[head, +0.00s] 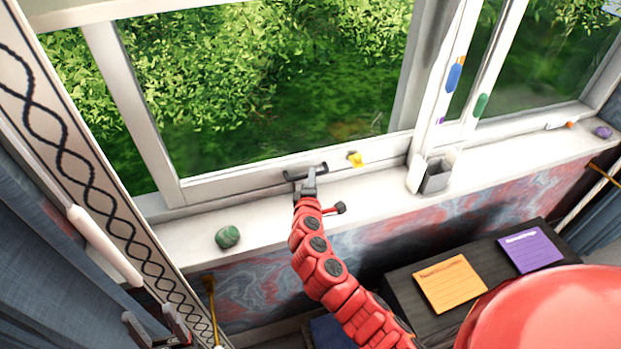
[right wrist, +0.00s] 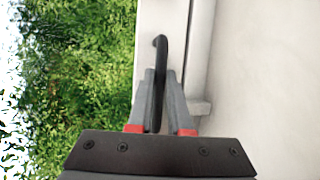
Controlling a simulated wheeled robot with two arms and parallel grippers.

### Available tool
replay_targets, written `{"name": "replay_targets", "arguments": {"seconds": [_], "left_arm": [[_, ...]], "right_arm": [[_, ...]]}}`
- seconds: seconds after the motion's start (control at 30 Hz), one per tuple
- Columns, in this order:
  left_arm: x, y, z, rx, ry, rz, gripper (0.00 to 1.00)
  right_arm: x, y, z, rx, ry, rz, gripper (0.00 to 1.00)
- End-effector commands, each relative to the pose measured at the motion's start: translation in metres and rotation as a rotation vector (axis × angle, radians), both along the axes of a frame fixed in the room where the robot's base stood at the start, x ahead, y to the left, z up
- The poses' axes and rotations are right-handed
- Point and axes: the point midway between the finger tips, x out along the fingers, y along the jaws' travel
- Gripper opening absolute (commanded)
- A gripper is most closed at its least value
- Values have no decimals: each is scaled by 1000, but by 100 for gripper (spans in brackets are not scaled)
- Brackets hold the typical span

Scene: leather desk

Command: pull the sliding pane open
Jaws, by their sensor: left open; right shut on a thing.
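The sliding pane (head: 230,184) is a large white-framed window pane in the head view. A strip of foliage shows between its left upright and the patterned border at the left. Its black bar handle (head: 320,168) is on the bottom rail. My right gripper (head: 308,180) is shut on this handle. In the right wrist view the handle (right wrist: 161,50) runs between the two grey fingers of the right gripper (right wrist: 160,85), its hooked end showing beyond the tips. My left gripper (head: 162,330) is open and empty at the bottom left, well away from the pane.
The white sill (head: 270,220) holds a green stone (head: 228,237) and a grey box (head: 437,176). A yellow piece (head: 355,159) is on the bottom rail, right of the handle. Orange (head: 450,284) and purple (head: 531,249) notepads lie on the dark desk at the lower right.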

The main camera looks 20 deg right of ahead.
Motion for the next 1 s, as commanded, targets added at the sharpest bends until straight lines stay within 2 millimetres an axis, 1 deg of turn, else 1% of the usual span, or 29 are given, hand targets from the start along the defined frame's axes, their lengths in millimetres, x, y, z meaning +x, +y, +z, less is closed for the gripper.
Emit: {"name": "replay_targets", "arguments": {"seconds": [0.03,0.17,0.2,0.47,0.63,0.77,1.0], "left_arm": [[0,0,0,0,0,0,58],[0,0,0,0,0,0,58],[0,0,0,0,0,0,58],[0,0,0,0,0,0,58],[0,0,-4,0,0,0,58],[0,0,-10,0,0,0,58],[0,0,-24,0,0,0,58]], "right_arm": [[0,-2,0,-2,0,-5,23],[0,-2,0,-2,0,-5,46],[0,-2,0,-2,0,-5,47],[0,-1,0,-2,-1,-3,47],[-9,2,0,-5,0,-2,47],[-26,10,2,-2,0,0,47],[-66,28,10,-2,-3,1,47]]}}
